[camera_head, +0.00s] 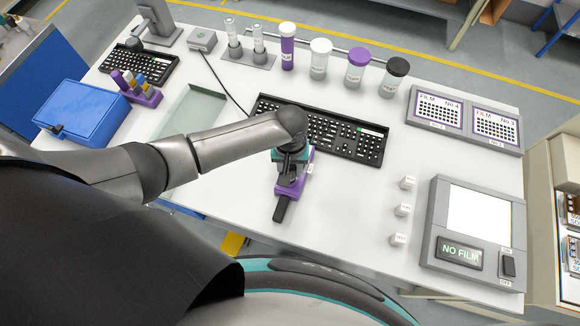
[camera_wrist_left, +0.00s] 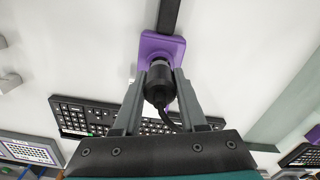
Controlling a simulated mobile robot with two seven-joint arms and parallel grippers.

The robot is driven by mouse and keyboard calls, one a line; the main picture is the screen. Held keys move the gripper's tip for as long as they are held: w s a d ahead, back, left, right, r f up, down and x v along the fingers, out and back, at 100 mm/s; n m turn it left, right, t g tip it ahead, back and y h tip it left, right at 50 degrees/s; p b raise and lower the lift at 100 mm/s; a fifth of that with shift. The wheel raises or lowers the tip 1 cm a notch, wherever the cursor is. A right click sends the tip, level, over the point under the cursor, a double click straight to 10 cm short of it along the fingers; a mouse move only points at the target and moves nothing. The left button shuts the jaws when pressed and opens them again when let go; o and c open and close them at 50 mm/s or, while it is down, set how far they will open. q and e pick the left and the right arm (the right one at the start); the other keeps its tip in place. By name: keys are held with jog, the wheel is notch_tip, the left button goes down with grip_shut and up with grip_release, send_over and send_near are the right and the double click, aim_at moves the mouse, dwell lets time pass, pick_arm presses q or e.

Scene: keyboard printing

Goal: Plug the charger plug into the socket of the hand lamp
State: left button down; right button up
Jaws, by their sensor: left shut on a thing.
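The hand lamp, purple with a black handle (camera_head: 281,209), lies on the white table in front of the middle keyboard; its purple body (camera_wrist_left: 166,45) and a silver ring show in the left wrist view. My left gripper (camera_head: 290,178) is above the lamp's purple part and hides some of it. In the wrist view its fingers (camera_wrist_left: 161,84) are shut on the black charger plug (camera_wrist_left: 158,88), with a cable running back from it. The plug is at the silver ring; I cannot tell whether it is inserted. My right gripper is not in view.
A grey charger box (camera_head: 203,40) with a black cable stands at the back left. The long black keyboard (camera_head: 345,138) lies behind the lamp. Several small white blocks (camera_head: 403,209) and a grey film viewer (camera_head: 439,221) are to the right. A blue box (camera_head: 85,115) is at the left.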

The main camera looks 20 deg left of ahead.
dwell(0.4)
pick_arm(q)
jog(key=shift+p, duration=0.4)
jog(key=shift+p, duration=0.3)
jog(key=shift+f, duration=0.4)
dwell(0.7)
jog(key=shift+d+p, duration=0.1)
jog(key=shift+p, duration=0.55)
dwell(0.6)
